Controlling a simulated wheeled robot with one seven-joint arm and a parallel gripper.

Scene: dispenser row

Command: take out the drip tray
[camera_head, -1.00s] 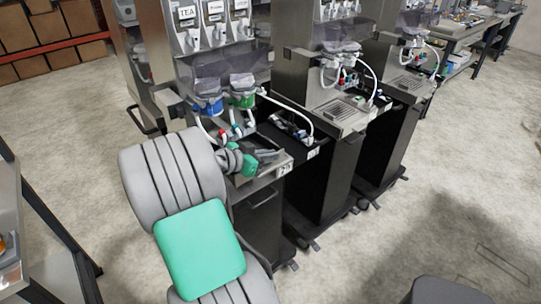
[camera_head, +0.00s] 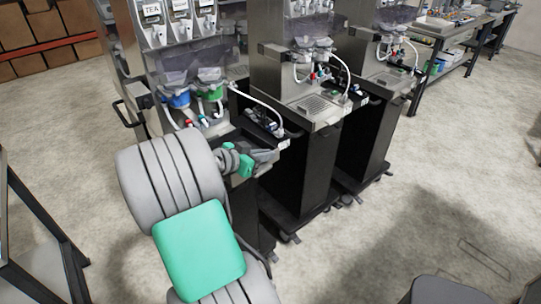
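My gripper (camera_head: 262,156) is in front of the nearest dispenser (camera_head: 185,62), the one with the TEA label, at the height of its lower ledge. Its dark grey fingers are small here and I cannot tell whether they are open or shut. The drip tray area of this dispenser lies below its spouts and is mostly hidden behind my arm and gripper, so I cannot tell whether the fingers touch the tray. The middle dispenser (camera_head: 282,70) shows a slotted drip grille (camera_head: 317,108) under its spouts.
A third dispenser (camera_head: 372,62) stands further right. White hoses (camera_head: 258,101) hang between the dispensers. A workbench (camera_head: 462,35) stands at the back right and a dark frame (camera_head: 45,245) at the left.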

